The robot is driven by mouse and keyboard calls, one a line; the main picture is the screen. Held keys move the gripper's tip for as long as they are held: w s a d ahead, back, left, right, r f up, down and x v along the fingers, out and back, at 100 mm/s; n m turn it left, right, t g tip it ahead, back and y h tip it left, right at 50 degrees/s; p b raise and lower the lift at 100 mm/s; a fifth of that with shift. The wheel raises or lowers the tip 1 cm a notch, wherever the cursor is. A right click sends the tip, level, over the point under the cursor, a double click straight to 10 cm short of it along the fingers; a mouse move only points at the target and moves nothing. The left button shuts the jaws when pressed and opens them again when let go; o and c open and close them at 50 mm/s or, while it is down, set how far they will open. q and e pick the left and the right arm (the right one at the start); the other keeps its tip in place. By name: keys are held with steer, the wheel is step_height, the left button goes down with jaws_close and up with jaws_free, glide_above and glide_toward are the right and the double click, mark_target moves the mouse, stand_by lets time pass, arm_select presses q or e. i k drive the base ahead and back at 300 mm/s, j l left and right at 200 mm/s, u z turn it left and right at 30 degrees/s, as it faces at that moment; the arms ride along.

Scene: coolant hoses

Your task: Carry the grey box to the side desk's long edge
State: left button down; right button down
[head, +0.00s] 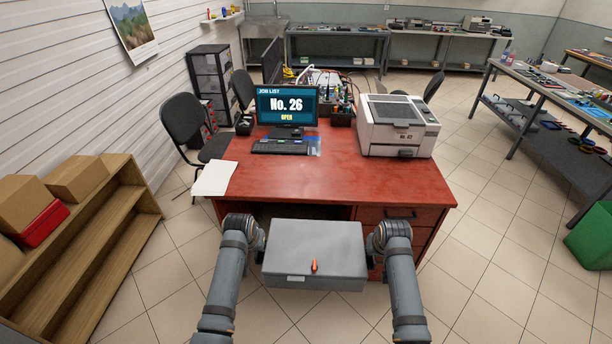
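The grey box (314,240) is in the lower middle of the head view, level, with an orange-red latch or handle (314,266) and a small pale label on its front. It is held above the tiled floor, just in front of the near long edge of the red-topped desk (330,185). My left gripper (260,243) is at the box's left end and my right gripper (371,245) is at its right end. The fingertips are small and mostly hidden against the box ends, but the box hangs between the two grippers with no other support in view.
On the desk stand a monitor (287,105) reading "No. 26 OPEN", a keyboard (280,147), a printer (398,127) and a paper sheet (214,178). A wooden shelf (110,225) is at left, a green bin (592,238) at right. A chair (190,125) stands behind left. Floor right of the desk is clear.

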mark_target(315, 177)
steer(key=i, duration=1.55)
